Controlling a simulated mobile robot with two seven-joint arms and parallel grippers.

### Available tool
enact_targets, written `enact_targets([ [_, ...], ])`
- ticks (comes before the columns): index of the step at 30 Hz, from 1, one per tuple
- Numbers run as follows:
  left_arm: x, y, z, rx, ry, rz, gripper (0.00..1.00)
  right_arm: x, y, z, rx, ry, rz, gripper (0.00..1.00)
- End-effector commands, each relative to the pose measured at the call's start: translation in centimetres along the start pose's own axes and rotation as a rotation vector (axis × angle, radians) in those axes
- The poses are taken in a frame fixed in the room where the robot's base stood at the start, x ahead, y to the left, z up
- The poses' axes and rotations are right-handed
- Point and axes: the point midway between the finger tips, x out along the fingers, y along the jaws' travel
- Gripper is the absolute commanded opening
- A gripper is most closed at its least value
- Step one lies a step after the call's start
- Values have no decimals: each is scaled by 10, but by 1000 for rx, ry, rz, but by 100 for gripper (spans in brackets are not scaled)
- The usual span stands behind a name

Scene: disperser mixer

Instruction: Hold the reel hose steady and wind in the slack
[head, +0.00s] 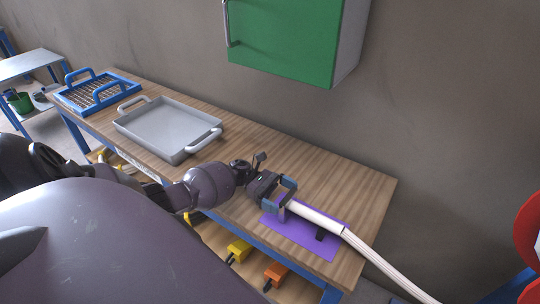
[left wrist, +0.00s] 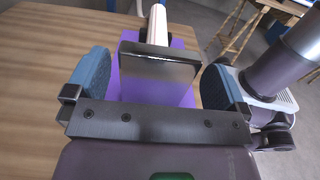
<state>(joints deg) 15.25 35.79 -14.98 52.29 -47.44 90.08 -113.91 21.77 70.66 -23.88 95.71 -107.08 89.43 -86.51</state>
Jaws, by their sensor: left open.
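The white hose (head: 385,266) runs from the wooden table down past its right end. Its thicker white end piece (head: 315,217) lies over a purple mat (head: 292,237). My left gripper (head: 284,194) is at the near end of this piece, with its fingers apart. In the left wrist view, a dark grey plate (left wrist: 158,75) stands between the blue finger pads, with gaps on both sides. The white piece (left wrist: 157,24) shows beyond it. A red rounded thing (head: 528,240), only partly in view, is at the right edge; I cannot tell whether it is the reel. My right gripper is not in view.
A grey tray (head: 172,124) and a blue wire basket (head: 96,92) stand on the table's left part. A green cabinet (head: 285,40) hangs on the wall above. Yellow (head: 238,250) and orange (head: 275,275) tools lie below the tabletop. The table behind my gripper is clear.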

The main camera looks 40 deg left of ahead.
Motion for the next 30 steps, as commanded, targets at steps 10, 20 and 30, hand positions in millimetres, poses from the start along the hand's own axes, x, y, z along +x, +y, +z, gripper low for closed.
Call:
enact_targets([
  [10,39,0,0,0,-1,-1,100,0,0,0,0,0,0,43],
  [20,44,0,0,-1,0,0,100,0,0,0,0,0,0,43],
  [30,44,0,0,0,0,0,57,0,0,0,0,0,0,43],
])
